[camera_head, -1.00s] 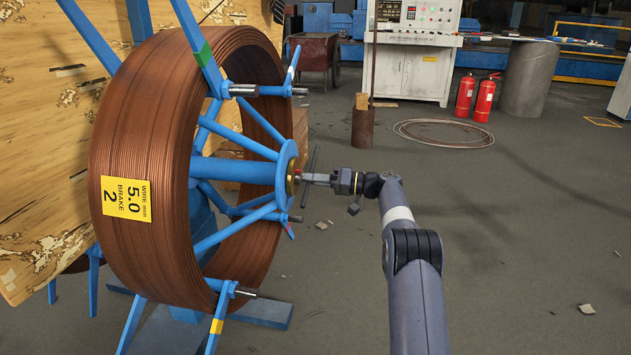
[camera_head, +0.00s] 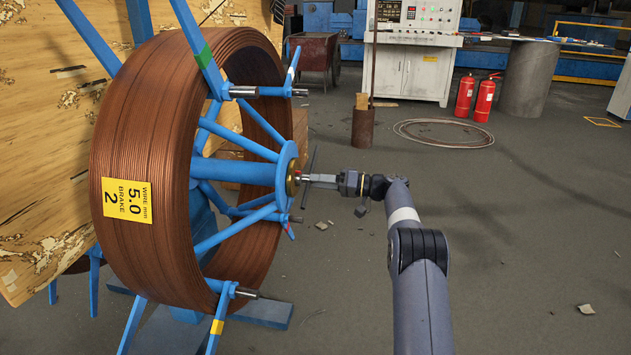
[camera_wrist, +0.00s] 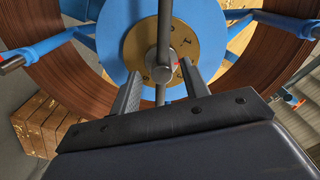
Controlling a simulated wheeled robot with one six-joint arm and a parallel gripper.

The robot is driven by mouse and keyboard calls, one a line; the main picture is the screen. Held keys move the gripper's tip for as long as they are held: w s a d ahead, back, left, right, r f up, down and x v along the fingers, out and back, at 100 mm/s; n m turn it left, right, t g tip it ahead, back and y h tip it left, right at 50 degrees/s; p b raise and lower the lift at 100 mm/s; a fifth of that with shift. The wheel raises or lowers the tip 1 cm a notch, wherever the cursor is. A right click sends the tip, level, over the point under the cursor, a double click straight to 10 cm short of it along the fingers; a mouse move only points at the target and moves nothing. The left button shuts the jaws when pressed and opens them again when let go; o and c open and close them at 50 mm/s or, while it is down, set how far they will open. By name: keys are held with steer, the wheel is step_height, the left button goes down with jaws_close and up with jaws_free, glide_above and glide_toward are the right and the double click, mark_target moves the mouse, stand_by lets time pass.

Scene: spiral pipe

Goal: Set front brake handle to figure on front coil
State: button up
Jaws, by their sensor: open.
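The front coil (camera_head: 150,170) is a large ring of brown wire on a blue spoked reel. Its yellow label (camera_head: 127,199) reads "WIRE mm 5.0 BRAKE 2". At the hub, the brake handle is a dark bar (camera_wrist: 163,40) across a brass dial (camera_wrist: 183,42) in the wrist view; the bar also shows in the head view (camera_head: 311,165). Some dial marks show, but I cannot read them surely. My gripper (camera_head: 312,178) is at the hub in the head view. In the wrist view my gripper (camera_wrist: 160,85) is open, its fingers on either side of the handle's centre knob.
Blue spokes (camera_head: 235,228) and rods stick out around the hub. A wooden panel (camera_head: 45,130) stands behind the coil. A rusty post (camera_head: 363,128), a wire loop (camera_head: 443,132) and red fire extinguishers (camera_head: 484,100) stand farther back. The floor to the right is mostly clear.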

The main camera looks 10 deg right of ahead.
steer(key=p+v, duration=0.2)
steer(key=v, duration=0.7)
